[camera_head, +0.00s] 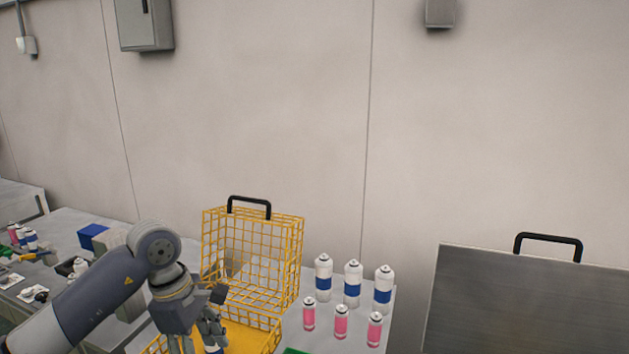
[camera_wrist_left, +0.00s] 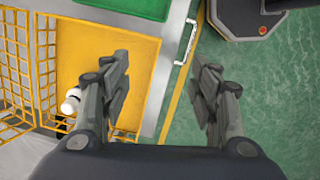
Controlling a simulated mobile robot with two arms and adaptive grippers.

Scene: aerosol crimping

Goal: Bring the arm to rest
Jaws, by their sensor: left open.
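My left gripper (camera_head: 203,338) is at the front edge of the yellow wire cage in the head view, its fingers pointing down. In the left wrist view its two fingers (camera_wrist_left: 160,78) are spread apart with nothing between them. The yellow wire cage (camera_head: 250,258) stands open, its lid raised with a black handle on top. The cage's yellow floor (camera_wrist_left: 90,48) shows in the wrist view, to the left of the fingers. A white can (camera_wrist_left: 70,104) stands there by the left finger, apart from the grip. My right gripper is not in view.
Several white-blue cans (camera_head: 352,284) and pink cans (camera_head: 341,322) stand right of the cage. A grey metal panel (camera_head: 520,305) with a black handle is at the right. More items crowd the left bench (camera_head: 60,225). Green floor (camera_wrist_left: 275,95) lies open beyond the table edge.

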